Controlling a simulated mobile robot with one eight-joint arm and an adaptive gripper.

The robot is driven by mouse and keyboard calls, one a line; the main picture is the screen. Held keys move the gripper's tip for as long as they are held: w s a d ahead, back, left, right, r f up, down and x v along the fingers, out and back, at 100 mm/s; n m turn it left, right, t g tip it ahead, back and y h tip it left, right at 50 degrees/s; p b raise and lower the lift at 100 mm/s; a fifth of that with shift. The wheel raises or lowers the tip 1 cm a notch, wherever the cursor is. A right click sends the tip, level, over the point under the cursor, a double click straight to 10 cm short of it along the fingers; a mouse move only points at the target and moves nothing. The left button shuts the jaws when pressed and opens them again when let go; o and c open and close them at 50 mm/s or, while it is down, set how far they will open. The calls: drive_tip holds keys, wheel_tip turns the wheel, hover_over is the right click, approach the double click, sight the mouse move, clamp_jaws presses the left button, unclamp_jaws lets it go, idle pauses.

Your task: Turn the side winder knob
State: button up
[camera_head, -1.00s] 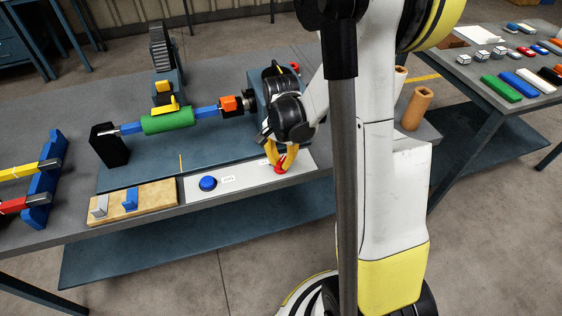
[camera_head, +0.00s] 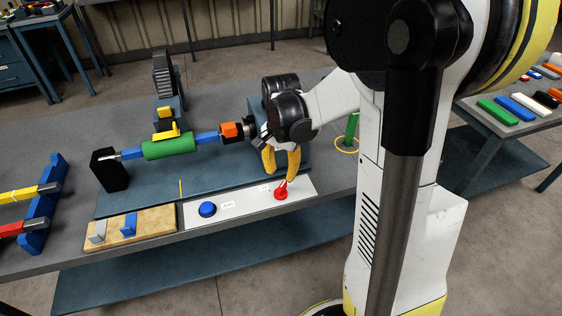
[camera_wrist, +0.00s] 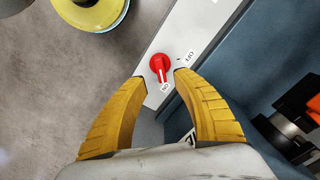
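A red knob (camera_head: 281,191) with a pointer sits on the light control strip (camera_head: 245,203) along the front of the bench. In the wrist view the knob (camera_wrist: 160,66) has its white-marked pointer aimed toward a small label near my fingers; another label lies to its right. My gripper (camera_head: 281,174) has yellow fingers spread apart and empty. In the wrist view the fingertips (camera_wrist: 160,75) stand either side of the knob's pointer end, with gaps. The head view shows them just above and behind the knob, so contact is not evident. No label names the side winder legibly.
A blue round button (camera_head: 207,209) sits left on the same strip. A winder with a green roller (camera_head: 168,146) stands behind. A wooden board (camera_head: 155,226) with two small levers lies at the left. A green post (camera_head: 352,128) stands right of my gripper.

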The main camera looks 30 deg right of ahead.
sight(281, 187)
wheel_tip(281, 187, up, 5)
drive_tip(key=shift+f, duration=0.1)
idle(0.6)
drive_tip(key=s+a+r+n+t, duration=0.3)
drive_tip(key=s+a+n, duration=0.2)
drive_tip(key=a+n, duration=0.1)
drive_tip(key=s+a+r+n+t, duration=0.4)
drive_tip(key=s+a+n, duration=0.1)
drive_tip(key=a, duration=0.3)
drive_tip(key=shift+s+n, duration=0.25)
drive_tip(key=shift+n, duration=0.45)
